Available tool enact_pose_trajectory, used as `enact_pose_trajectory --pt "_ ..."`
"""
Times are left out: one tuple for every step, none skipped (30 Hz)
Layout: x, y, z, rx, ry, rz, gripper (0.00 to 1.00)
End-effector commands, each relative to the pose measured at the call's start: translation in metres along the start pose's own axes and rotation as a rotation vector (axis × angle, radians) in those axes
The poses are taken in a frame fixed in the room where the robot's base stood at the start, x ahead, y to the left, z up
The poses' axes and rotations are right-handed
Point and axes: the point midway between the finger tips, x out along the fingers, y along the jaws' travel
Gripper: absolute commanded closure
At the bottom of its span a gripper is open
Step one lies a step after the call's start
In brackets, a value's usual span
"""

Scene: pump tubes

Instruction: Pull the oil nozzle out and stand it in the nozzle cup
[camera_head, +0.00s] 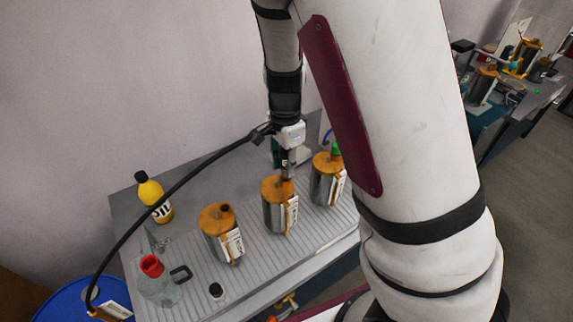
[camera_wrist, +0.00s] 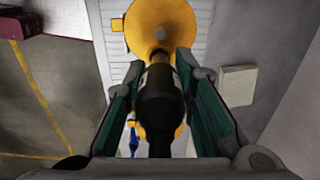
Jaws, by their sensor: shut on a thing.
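My gripper (camera_head: 287,152) is shut on a dark, roughly cylindrical nozzle (camera_wrist: 160,95), pointing downward over the middle canister. The nozzle fills the space between the green-lined fingers in the wrist view. Its lower end (camera_head: 286,172) is at the orange lid of the middle metal canister (camera_head: 274,215); I cannot tell whether it is in the lid's opening or just above it. In the wrist view, an orange lid (camera_wrist: 150,15) shows beyond the nozzle. Similar lidded canisters stand to the left (camera_head: 219,242) and right (camera_head: 325,186). I cannot tell which is the nozzle cup.
A black hose (camera_head: 165,195) runs left to a blue drum (camera_head: 60,303). The right canister carries a green part (camera_head: 335,149).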

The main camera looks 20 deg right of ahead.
Motion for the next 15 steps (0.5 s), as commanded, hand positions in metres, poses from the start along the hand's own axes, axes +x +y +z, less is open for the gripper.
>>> enact_pose_trajectory --pt "-0.004 0.001 0.0 0.0 0.0 0.0 1.0" --pt "-0.005 0.001 0.0 0.001 0.0 0.0 1.0" --pt "-0.006 0.001 0.0 0.001 0.001 0.0 1.0" --pt "-0.008 0.001 0.0 0.001 0.001 -0.001 1.0" --pt "-0.009 0.001 0.0 0.001 0.001 -0.001 1.0" --pt "-0.011 0.001 0.0 0.001 0.001 -0.001 1.0" --pt "-0.012 0.001 0.0 0.001 0.001 -0.001 1.0" --pt "-0.013 0.001 0.0 0.001 0.0 -0.001 1.0" --pt "-0.015 0.001 0.0 0.001 0.0 0.0 1.0" --pt "-0.017 0.001 0.0 0.001 0.0 0.0 1.0" --pt "-0.018 0.001 0.0 0.001 0.0 0.0 1.0" --pt "-0.02 0.001 0.0 0.001 0.0 0.0 1.0" --pt "-0.021 0.001 0.0 0.0 0.0 0.0 1.0" --pt "-0.022 0.001 0.0 0.0 0.001 -0.001 1.0" --pt "-0.024 0.001 0.0 0.0 0.001 -0.001 1.0"
